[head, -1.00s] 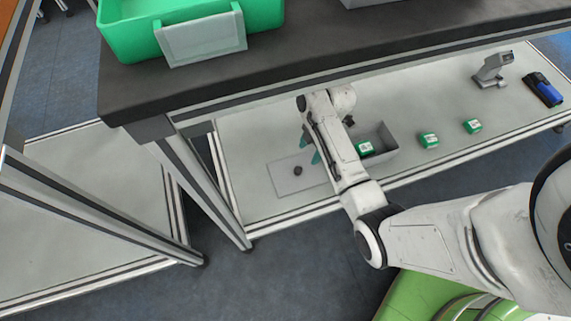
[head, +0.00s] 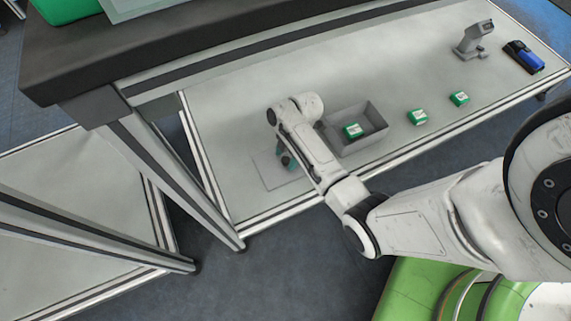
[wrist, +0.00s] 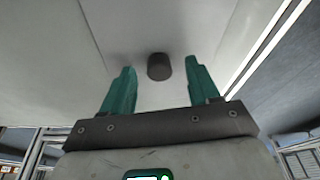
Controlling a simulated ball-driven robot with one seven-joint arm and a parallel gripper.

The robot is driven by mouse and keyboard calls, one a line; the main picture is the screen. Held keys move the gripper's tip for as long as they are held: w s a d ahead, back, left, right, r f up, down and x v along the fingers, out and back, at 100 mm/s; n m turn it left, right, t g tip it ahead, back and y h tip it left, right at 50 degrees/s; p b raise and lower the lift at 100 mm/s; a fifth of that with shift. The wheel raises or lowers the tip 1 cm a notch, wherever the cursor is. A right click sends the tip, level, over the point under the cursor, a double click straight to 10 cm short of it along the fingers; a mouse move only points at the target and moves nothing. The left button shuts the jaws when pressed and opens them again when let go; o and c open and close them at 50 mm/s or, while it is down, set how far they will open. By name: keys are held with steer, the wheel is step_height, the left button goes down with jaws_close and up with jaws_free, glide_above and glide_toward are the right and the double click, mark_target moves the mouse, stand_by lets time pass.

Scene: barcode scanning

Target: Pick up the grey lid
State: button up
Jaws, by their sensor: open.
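The grey lid (head: 268,171) lies flat on the lower shelf, left of the grey box; my arm partly covers it in the head view. In the wrist view the lid (wrist: 150,28) is a pale flat panel with a dark round knob (wrist: 159,66). My gripper (wrist: 162,78) has two green fingers spread apart, with the knob between and just beyond their tips. The fingers hold nothing. In the head view my gripper (head: 284,160) is over the lid, mostly hidden behind my own wrist.
An open grey box (head: 372,138) stands right of the lid with a green-and-white item (head: 352,130) in it. Two similar items (head: 418,117) (head: 459,98), a scanner on a stand (head: 474,40) and a blue-black device (head: 523,57) lie farther right. The upper shelf (head: 180,35) overhangs behind.

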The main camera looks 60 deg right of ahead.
steer(key=shift+f, duration=0.35)
steer(key=shift+r, duration=0.1)
jaws_close()
